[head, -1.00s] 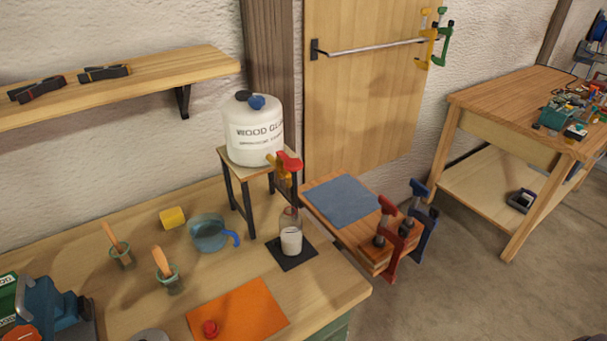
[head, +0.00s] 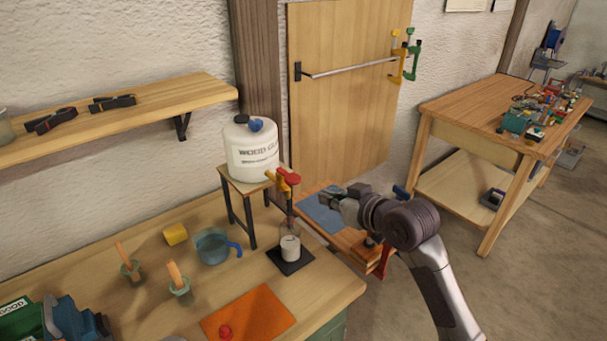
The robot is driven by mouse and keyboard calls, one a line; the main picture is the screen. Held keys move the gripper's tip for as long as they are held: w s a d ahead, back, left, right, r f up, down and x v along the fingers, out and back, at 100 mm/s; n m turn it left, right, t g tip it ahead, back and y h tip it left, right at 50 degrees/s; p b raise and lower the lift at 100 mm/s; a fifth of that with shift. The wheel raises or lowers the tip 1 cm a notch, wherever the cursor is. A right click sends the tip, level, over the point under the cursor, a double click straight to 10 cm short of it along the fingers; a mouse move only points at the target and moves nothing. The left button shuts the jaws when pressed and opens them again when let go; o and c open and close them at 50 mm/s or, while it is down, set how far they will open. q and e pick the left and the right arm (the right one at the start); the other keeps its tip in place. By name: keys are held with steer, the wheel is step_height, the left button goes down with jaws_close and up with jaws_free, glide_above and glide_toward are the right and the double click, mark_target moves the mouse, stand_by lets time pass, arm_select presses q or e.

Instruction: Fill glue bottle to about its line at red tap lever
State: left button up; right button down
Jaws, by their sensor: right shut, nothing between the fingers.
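The glue bottle (head: 290,247) stands upright on a small black mat (head: 290,263) near the bench's right end. Its lower part looks white and its upper part clear; its line is too small to make out. Above it is the red tap lever (head: 289,178) on the yellow tap of the white wood glue tub (head: 252,151). The tub sits on a small stand. Whether glue is running cannot be told. My right gripper (head: 324,199) is shut and empty, right of the tap and apart from the lever. My left gripper is out of view.
A blue jug (head: 212,246), a yellow block (head: 175,235) and two pots with brushes stand left of the bottle. An orange sheet (head: 249,316) with a red cap (head: 225,331) lies in front. A clamped wooden board with a blue cloth (head: 318,214) is behind my right gripper.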

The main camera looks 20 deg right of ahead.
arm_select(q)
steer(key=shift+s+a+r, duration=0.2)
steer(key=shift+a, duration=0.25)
arm_select(e)
step_height(320, 180, up, 8)
steer(key=t+y, duration=0.1)
steer(key=shift+s+a+f+n, duration=0.2)
steer(key=shift+s+n, duration=0.05)
steer(key=shift+n, duration=0.15)
steer(key=shift+w+a, duration=0.1)
steer(key=p, duration=0.4)
glide_above(288, 176)
steer(key=s+d, duration=0.2)
steer(key=s, duration=0.2)
steer(key=f, duration=0.2)
arm_select(q)
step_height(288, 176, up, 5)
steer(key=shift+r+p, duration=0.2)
steer(key=shift+p, duration=0.65)
arm_select(e)
steer(key=f, duration=0.4)
steer(key=shift+w+f, duration=0.25)
steer(key=shift+a, duration=0.1)
